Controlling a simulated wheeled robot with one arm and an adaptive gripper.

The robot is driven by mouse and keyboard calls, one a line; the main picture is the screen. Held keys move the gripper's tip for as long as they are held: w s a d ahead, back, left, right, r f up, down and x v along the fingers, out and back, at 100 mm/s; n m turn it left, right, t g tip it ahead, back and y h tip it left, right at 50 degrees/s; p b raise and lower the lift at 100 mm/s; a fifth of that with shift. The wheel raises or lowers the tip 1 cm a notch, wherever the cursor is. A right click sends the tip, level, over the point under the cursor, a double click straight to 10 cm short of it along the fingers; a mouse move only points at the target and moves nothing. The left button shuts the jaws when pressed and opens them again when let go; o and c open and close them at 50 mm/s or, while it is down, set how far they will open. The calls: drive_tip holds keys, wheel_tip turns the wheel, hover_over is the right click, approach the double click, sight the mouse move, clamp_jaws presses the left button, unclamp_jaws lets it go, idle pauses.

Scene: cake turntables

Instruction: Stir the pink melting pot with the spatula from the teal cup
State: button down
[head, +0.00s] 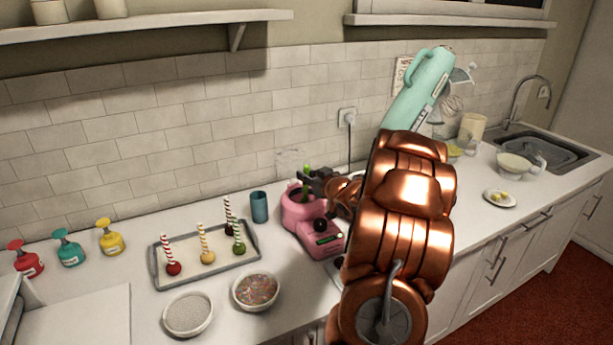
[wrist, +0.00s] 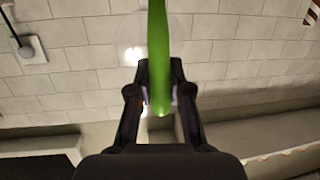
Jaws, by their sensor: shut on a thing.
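The pink melting pot (head: 332,243) stands on the counter with its dark bowl opening facing up. My gripper (head: 312,178) is just above the pot's opening, shut on a green spatula (head: 307,169). In the wrist view the green spatula (wrist: 158,55) runs up between the two fingers of my gripper (wrist: 160,103). The spatula's lower end is hidden in the head view, so I cannot tell how deep it is in the pot. The teal cup (head: 259,207) stands upright on the counter just left of the pot, with no spatula showing in it.
A tray (head: 160,268) with several cake pops lies left of the pot. In front are a sprinkle bowl (head: 256,291) and a pale bowl (head: 188,313). Pump bottles (head: 70,248) stand at the far left. A plugged cord (head: 348,120) hangs behind the pot.

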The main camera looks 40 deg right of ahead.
drive_tip(key=shift+r+p, duration=2.05)
drive_tip(key=shift+r, duration=0.6)
